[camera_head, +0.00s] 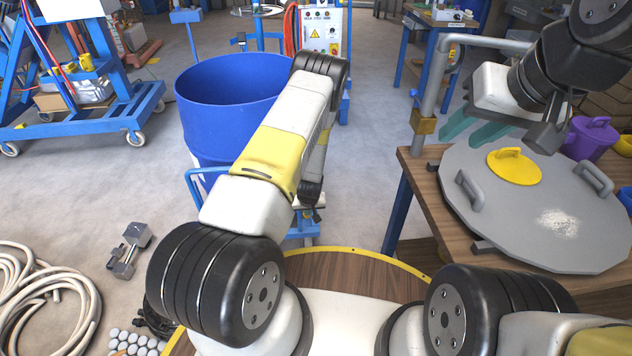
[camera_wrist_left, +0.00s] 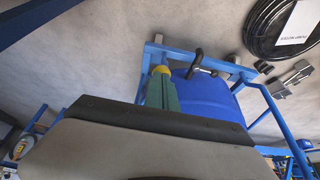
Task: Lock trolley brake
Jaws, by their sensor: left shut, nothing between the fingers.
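The blue drum (camera_head: 225,85) stands on the blue trolley, whose frame (camera_head: 195,175) shows beside my left forearm. In the left wrist view the trolley frame (camera_wrist_left: 215,62) carries a black lever-like part (camera_wrist_left: 203,63), which may be the brake, beside the drum (camera_wrist_left: 212,95). My left gripper (camera_wrist_left: 161,88) is shut and empty, its green fingers over the frame, left of the black part. A small yellow piece (camera_wrist_left: 161,69) shows at its tips; contact cannot be told. The forearm hides this gripper in the head view. My right gripper (camera_head: 474,130) is open and empty above the table.
The wooden table (camera_head: 415,180) at the right holds a grey lid (camera_head: 520,225) with a yellow cover (camera_head: 514,167), and a purple pot (camera_head: 590,138). A pale hose coil (camera_head: 45,300) and dumbbells (camera_head: 128,250) lie on the left floor. A blue wheeled frame (camera_head: 90,115) stands behind.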

